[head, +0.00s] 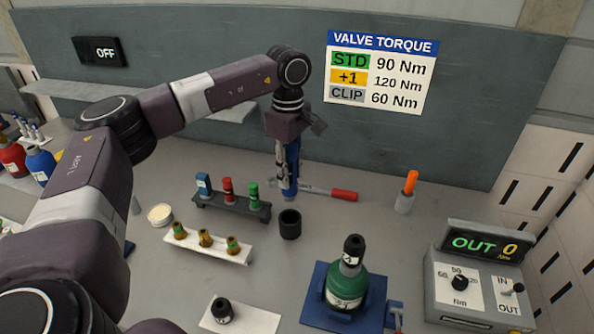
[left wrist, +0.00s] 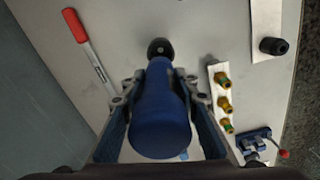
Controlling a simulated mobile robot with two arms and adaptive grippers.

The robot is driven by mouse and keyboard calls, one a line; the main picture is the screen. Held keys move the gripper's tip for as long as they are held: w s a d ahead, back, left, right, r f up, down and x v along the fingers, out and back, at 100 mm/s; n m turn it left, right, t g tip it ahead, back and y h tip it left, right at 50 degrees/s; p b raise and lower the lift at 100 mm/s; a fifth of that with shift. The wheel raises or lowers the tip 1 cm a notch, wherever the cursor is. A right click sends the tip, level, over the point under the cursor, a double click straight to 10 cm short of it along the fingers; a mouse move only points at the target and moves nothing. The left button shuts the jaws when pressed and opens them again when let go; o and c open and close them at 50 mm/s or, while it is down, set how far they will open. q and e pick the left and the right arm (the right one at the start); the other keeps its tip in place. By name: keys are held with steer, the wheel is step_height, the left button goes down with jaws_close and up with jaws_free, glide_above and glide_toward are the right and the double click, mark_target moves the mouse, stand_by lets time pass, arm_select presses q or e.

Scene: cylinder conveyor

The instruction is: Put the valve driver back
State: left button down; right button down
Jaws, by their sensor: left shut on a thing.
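My left gripper (head: 289,188) is shut on an upright blue cylindrical tool, which I take to be the valve driver (head: 292,158). In the left wrist view the driver (left wrist: 160,115) fills the space between the two fingers. Its lower end is hard to see, so I cannot tell whether it touches the table. A black round cup (head: 290,226) stands just in front of the gripper in the head view. It also shows beyond the driver in the left wrist view (left wrist: 160,46). My right gripper is not in view.
A red-handled wrench (head: 343,195) lies just behind the gripper. A dark rack (head: 232,206) and a white strip with brass valves (head: 215,248) are left of the cup. A green cylinder (head: 346,285) stands in front. An orange-handled tool (head: 411,182) stands in a grey holder at right.

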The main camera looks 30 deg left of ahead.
mark_target(290, 192)
arm_select(q)
steer(key=shift+f+b, duration=1.6)
steer(key=shift+f, duration=0.7)
steer(key=shift+f+b, duration=0.3)
steer(key=shift+f, duration=0.3)
steer(key=shift+f+b, duration=2)
steer(key=shift+f, duration=1.25)
steer(key=c, duration=1.4)
jaws_free()
steer(key=shift+s, duration=0.1)
steer(key=shift+c, duration=0.2)
steer(key=shift+f, duration=0.1)
steer(key=shift+r+p, duration=2.1)
steer(key=shift+r, duration=1)
